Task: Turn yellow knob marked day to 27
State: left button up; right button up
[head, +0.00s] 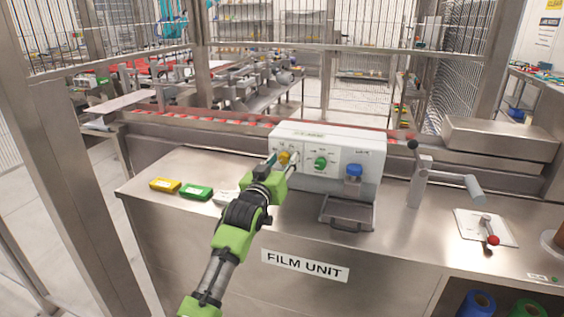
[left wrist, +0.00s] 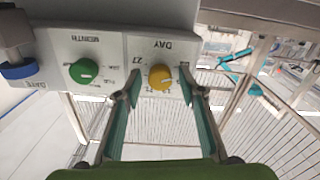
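The yellow knob (left wrist: 161,77) sits on the panel marked DAY, which shows upside down in the left wrist view. The number 27 is printed beside it, up and to the left in that view. My left gripper (left wrist: 159,72) is open, with one fingertip on each side of the knob and a visible gap to it. In the head view the yellow knob (head: 285,157) shows on the left of the white unit (head: 330,137), with my left gripper (head: 282,164) in front of it. I cannot clearly read the knob's setting. My right gripper is not in view.
A green knob (left wrist: 84,71) marked MONTH and a blue knob (left wrist: 18,71) marked DATE are beside it. Yellow (head: 165,185) and green (head: 197,192) blocks lie on the steel table left of my arm. A lever post (head: 421,180) stands to the right.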

pick_arm(q)
grip_shut()
